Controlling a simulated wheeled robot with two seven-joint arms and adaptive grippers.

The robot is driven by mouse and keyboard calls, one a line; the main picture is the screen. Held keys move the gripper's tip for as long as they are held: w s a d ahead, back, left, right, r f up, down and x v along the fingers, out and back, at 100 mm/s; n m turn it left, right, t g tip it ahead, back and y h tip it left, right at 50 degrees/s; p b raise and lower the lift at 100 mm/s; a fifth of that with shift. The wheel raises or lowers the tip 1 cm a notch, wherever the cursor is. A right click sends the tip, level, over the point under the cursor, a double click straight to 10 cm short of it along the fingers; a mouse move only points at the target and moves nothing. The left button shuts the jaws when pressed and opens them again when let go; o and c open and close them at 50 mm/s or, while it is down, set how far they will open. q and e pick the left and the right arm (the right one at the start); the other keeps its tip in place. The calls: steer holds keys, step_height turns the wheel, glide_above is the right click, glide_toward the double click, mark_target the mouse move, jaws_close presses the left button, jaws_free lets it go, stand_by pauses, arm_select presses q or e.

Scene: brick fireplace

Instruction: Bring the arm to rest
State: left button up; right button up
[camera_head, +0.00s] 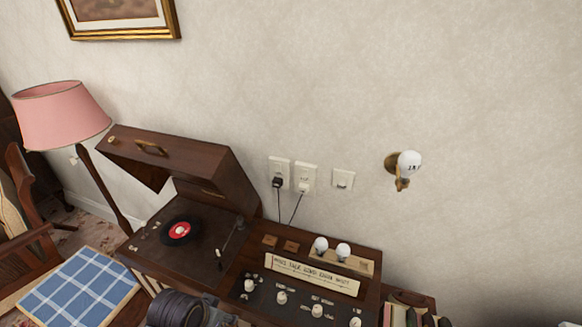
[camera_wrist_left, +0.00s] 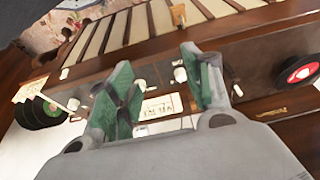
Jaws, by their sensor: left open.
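My left gripper (camera_wrist_left: 160,85) shows in the left wrist view, its two green-padded fingers spread apart with nothing between them. Behind the fingers is the front of the wooden radio and record player cabinet, with white knobs and a pale label. Whether the fingers touch the cabinet cannot be told. In the head view, a dark rounded part, probably of my left arm, shows at the bottom edge in front of the cabinet. The fingers cannot be made out there. My right gripper is in neither view.
The wooden cabinet (camera_head: 255,257) stands against the wall, its turntable lid raised over a red-labelled record (camera_head: 180,231). A wall light (camera_head: 408,162) is at right. Books (camera_head: 400,313) are at lower right.

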arm_select(q)
steer(key=shift+s+a+n+y, duration=0.5)
steer(key=shift+s+a+n, duration=0.7)
steer(key=shift+a, duration=0.55)
steer(key=s+f+g, duration=0.1)
steer(key=s+f, duration=0.2)
steer(key=f, duration=3.1)
steer(key=s+a+f, duration=0.2)
steer(key=s+f, duration=0.7)
steer(key=s, duration=0.2)
steer(key=s+a+f+g, duration=0.1)
steer(key=s+a+f, duration=0.1)
steer(key=s+f, duration=0.7)
steer(key=shift+s+f+m+g, duration=0.2)
steer(key=shift+s+m+g, duration=0.15)
steer(key=shift+s, duration=0.6)
